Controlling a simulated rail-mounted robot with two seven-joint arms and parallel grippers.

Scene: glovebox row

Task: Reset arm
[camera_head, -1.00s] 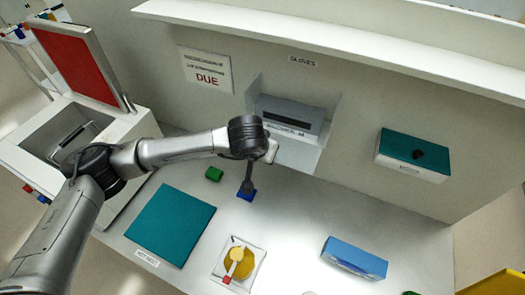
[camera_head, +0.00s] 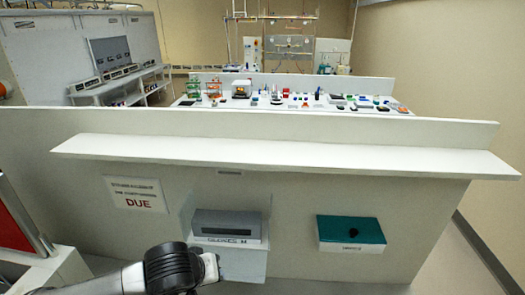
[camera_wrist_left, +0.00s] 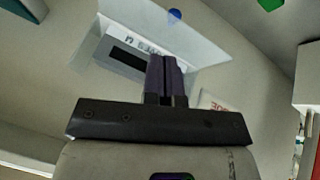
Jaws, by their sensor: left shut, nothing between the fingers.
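My left arm (camera_head: 165,275) comes in at the bottom of the head view, in front of the wall below the shelf. The same glove box (camera_head: 225,224) is in the head view, just above and right of my arm. My right gripper is in neither view.
A white shelf (camera_head: 290,155) runs along the wall above. A teal-lidded box (camera_head: 350,230) hangs at right, a DUE sign (camera_head: 138,195) at left. A red panel (camera_head: 14,222) stands at far left. A blue piece (camera_wrist_left: 174,14) and a green piece (camera_wrist_left: 270,4) show in the wrist view.

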